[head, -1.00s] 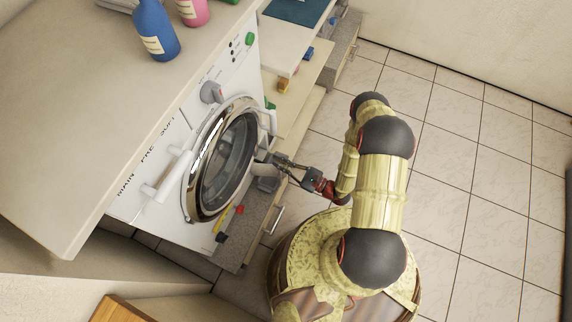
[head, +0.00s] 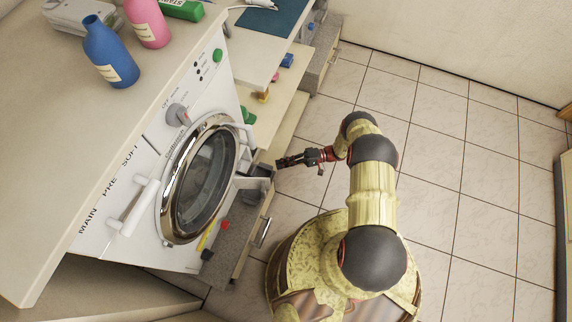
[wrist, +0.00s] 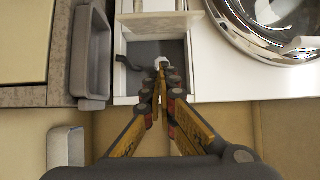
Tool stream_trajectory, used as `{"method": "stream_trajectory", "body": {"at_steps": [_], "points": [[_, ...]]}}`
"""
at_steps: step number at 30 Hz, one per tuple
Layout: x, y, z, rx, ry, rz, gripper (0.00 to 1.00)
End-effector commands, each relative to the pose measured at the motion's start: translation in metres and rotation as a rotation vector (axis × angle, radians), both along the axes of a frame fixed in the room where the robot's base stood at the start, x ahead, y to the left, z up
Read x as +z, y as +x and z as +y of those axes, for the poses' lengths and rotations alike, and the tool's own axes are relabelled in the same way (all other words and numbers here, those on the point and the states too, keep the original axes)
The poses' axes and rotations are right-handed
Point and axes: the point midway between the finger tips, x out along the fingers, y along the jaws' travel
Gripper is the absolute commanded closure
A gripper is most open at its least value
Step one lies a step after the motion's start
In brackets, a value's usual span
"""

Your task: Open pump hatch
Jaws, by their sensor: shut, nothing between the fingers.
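The pump hatch sits low on the front of the washing machine (head: 150,170), beside the round chrome-rimmed door (head: 205,180). Its pale flap (head: 252,183) stands out from the machine front; it also shows in the wrist view (wrist: 160,25), swung out along one side of the opening. The dark recess (wrist: 150,50) is exposed, with a white knob-like part (wrist: 160,62) and a short dark hose (wrist: 128,64) inside. My gripper (head: 280,163) is shut and empty, apart from the flap. In the wrist view its fingertips (wrist: 163,78) overlap the front of the recess.
A grey open bin (wrist: 92,52) stands beside the recess. Coloured small items lie on the low grey surface (head: 232,235) below the round door. Blue (head: 110,55) and pink (head: 147,22) bottles stand on the counter (head: 60,130). The tiled floor (head: 450,150) to the right is clear.

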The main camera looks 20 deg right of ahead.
Motion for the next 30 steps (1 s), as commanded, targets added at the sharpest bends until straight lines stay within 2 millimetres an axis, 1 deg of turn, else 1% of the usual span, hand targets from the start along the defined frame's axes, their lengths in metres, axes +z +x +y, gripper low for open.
{"method": "stream_trajectory", "body": {"at_steps": [1,9,12,18,22,30], "points": [[0.0,0.0,0.011,0.004,0.0,0.0,1.0],[-0.001,0.003,0.063,0.003,0.0,0.002,1.0],[-0.001,-0.014,0.064,-0.001,0.0,0.004,1.0],[0.0,-0.031,0.069,-0.001,0.0,0.001,1.0],[0.0,-0.035,0.07,-0.001,0.0,0.001,1.0],[0.0,-0.035,0.07,-0.001,0.0,0.001,1.0]]}}
